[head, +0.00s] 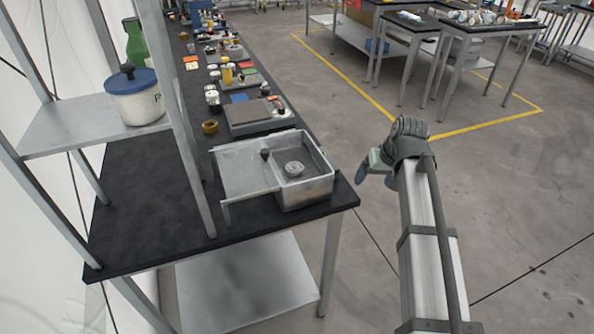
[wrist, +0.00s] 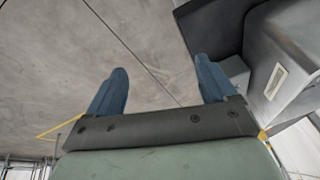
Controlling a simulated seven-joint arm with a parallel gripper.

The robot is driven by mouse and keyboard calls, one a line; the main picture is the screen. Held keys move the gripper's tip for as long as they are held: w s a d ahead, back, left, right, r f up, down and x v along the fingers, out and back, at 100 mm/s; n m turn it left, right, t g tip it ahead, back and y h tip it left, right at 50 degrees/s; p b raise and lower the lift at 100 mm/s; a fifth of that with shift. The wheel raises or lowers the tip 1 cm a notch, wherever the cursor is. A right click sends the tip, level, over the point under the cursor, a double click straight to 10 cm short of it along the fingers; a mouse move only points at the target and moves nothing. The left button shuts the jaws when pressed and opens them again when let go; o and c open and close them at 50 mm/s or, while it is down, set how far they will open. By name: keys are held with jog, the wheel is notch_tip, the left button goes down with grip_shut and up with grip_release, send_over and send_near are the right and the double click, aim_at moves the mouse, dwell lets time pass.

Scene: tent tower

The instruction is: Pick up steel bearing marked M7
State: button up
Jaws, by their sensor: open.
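A round, grey, ring-like metal piece (head: 294,169) lies inside an open metal box (head: 306,196) near the table's front right corner. It looks like a bearing, but I cannot read any M7 mark on it. A small dark knob-like piece (head: 265,154) shows beside it, near the edge of a flat metal plate. My gripper (head: 361,172) is just right of the box, past the table edge, and apart from it. In the wrist view my gripper (wrist: 161,74) has its two blue fingers wide apart with only floor between them.
The flat metal plate (head: 245,170) covers the box's left side and juts out leftward. Several small items crowd the table behind the box.

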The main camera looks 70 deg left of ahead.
jog(key=s+a+r+n, duration=0.1)
jog(key=s+a+r, duration=0.45)
jog(key=r, duration=0.25)
jog(key=n, duration=0.3)
send_near(294, 168)
jog(key=shift+s+a+f+t+y, duration=0.1)
jog(key=shift+f+t+y, duration=0.1)
jog(key=shift+f, duration=0.35)
jog(key=shift+s+a+f+t+y, duration=0.1)
jog(key=shift+a+f+y, duration=0.1)
jog(key=shift+f, duration=0.35)
jog(key=shift+d+x, duration=0.1)
jog(key=shift+x, duration=1.45)
jog(key=shift+d+x, duration=0.15)
jog(key=shift+x, duration=1.45)
jog(key=c, duration=1.4)
jog(key=shift+o, duration=0.2)
